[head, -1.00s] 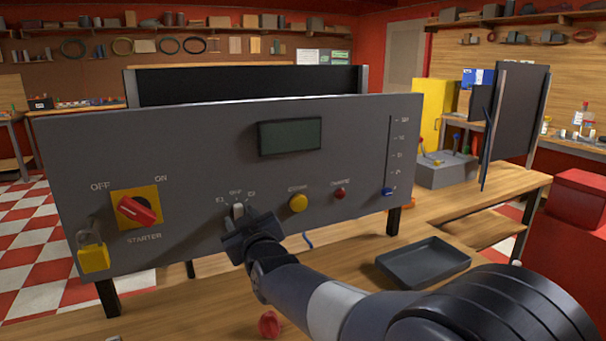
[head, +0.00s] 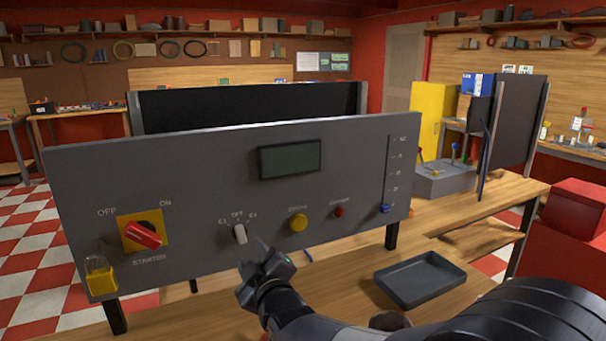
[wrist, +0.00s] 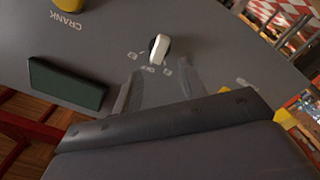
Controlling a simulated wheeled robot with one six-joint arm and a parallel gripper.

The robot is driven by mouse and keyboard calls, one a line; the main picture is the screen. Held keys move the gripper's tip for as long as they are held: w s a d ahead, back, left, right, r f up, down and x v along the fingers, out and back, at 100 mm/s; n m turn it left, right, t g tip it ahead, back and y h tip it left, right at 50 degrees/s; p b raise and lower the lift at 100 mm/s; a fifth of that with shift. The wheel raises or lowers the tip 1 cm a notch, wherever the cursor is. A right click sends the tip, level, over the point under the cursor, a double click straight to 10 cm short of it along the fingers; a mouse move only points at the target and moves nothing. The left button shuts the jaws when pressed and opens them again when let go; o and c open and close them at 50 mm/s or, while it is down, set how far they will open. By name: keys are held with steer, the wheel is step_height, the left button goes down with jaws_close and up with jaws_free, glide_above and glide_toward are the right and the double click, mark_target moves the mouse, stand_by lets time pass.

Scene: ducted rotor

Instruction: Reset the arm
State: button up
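My gripper (head: 270,262) hangs in front of the grey control panel (head: 200,185), to the lower right of the selector knob (head: 239,234) and apart from it. In the wrist view, its two thin fingers (wrist: 160,82) are spread with a gap between them and nothing held. The selector knob (wrist: 158,48) shows just beyond the fingertips. It is grey with a pale face, among the E1, OFF and E2 marks; its exact setting is hard to read. My arm reaches in from the lower right.
The panel carries a red starter switch (head: 143,235), a yellow padlock (head: 101,276), a yellow button (head: 298,222), a red button (head: 339,212) and a blue slider (head: 385,208). A dark tray (head: 420,278) lies on the bench at the right. Clear bench surrounds it.

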steer(key=shift+v, duration=2.2)
